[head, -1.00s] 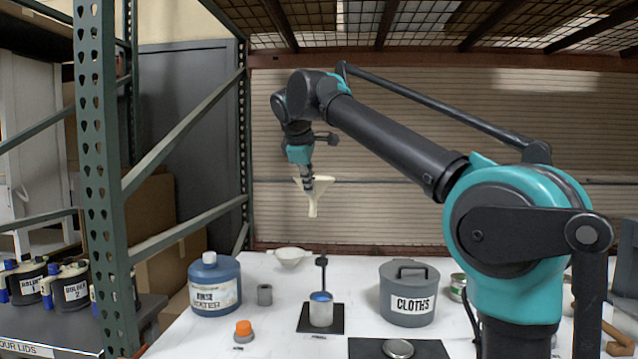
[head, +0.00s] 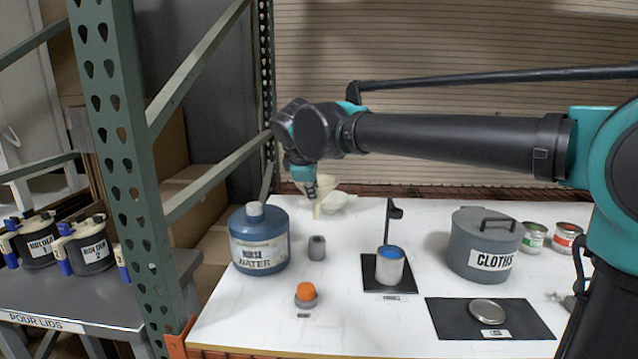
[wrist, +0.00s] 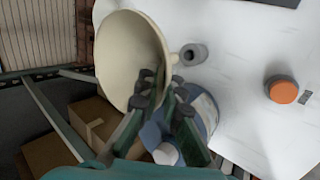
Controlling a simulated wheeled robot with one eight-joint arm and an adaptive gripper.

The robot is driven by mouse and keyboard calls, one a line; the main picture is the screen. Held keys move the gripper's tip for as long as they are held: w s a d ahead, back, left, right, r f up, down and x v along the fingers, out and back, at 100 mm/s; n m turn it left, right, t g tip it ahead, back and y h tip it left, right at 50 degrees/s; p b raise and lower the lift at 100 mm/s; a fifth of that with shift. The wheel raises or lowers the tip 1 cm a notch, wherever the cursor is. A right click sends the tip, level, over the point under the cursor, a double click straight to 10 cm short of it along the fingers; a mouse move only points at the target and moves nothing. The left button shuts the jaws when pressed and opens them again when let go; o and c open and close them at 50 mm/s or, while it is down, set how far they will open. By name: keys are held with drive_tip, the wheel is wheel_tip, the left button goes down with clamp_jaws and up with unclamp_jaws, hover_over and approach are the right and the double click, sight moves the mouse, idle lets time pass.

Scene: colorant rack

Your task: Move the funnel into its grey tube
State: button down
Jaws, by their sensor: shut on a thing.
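The cream funnel (wrist: 128,62) is held in my gripper (wrist: 158,90), whose fingers are shut on its edge in the wrist view. In the head view my gripper (head: 309,190) is above the back left of the white table, and the funnel's spout (head: 317,211) points down. The grey tube (head: 317,248) stands upright on the table, to the right of the rinse water bottle. In the wrist view the tube's dark round opening (wrist: 190,56) faces up, just right of the funnel. The funnel and tube are apart.
A blue rinse water bottle (head: 259,241) stands close left of the tube. An orange-capped item (head: 306,295) is in front. A blue-topped can (head: 390,266) on a black mat is to the right, with a cloths bin (head: 484,245) beyond. A green rack post (head: 128,150) rises at left.

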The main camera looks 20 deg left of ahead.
drive_tip(key=shift+f, duration=2.85)
wheel_tip(320, 180, down, 6)
drive_tip(key=shift+f, duration=0.25)
idle(1.3)
drive_tip(key=c, duration=1.6)
unclamp_jaws()
drive_tip(key=v, duration=1.2)
